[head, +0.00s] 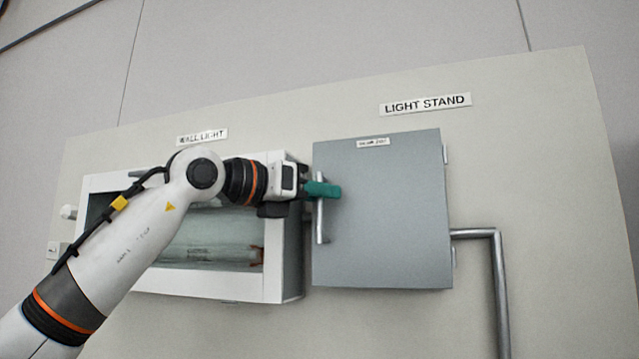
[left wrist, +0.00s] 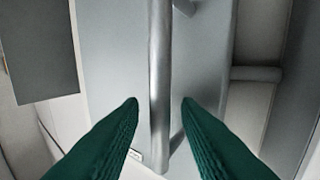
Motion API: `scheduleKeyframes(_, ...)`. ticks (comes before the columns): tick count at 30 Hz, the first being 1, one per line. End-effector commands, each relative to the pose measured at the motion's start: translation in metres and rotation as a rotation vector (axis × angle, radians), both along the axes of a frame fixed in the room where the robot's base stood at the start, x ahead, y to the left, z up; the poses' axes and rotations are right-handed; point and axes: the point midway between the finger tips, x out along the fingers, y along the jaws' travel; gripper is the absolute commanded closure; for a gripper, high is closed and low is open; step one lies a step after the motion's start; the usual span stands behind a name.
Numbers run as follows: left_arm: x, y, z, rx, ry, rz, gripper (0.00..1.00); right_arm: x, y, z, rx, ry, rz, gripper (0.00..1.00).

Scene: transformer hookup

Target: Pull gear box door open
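The gear box door (head: 385,215) is a grey panel under the "LIGHT STAND" sign, and it looks shut in the head view. Its vertical metal bar handle (head: 320,232) is on the door's left side. My left gripper (head: 338,190) is at the upper part of the handle. In the left wrist view the handle (left wrist: 160,70) runs between the two green fingertips (left wrist: 160,102), with a gap on each side. The left gripper is open around the handle. My right gripper is in neither view.
A white-framed wall light box (head: 225,296) with a glass tube is left of the door, behind my left arm. A metal conduit (head: 498,265) runs from the gear box's right side downward. Hinges show on the door's right edge.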

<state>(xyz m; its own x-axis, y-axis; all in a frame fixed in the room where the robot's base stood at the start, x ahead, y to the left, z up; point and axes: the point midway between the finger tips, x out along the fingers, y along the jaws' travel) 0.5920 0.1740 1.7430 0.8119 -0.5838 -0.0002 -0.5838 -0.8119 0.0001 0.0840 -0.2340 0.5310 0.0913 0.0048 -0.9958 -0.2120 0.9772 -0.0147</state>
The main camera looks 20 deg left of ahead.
Motion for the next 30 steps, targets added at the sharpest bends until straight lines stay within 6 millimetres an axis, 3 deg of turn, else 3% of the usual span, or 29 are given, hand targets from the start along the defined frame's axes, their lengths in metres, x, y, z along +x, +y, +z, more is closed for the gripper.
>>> scheduleKeyframes(11, 0.005, -0.003, -0.001, 0.001, 0.001, 0.001, 0.72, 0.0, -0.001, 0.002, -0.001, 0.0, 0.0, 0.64)
scheduleKeyframes(16, 0.005, -0.003, -0.001, 0.0, 0.0, 0.0, 1.0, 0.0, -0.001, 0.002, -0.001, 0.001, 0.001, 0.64)
scheduleKeyframes(30, 0.003, -0.013, -0.003, 0.002, -0.001, 0.017, 1.0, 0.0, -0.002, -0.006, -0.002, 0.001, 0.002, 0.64)
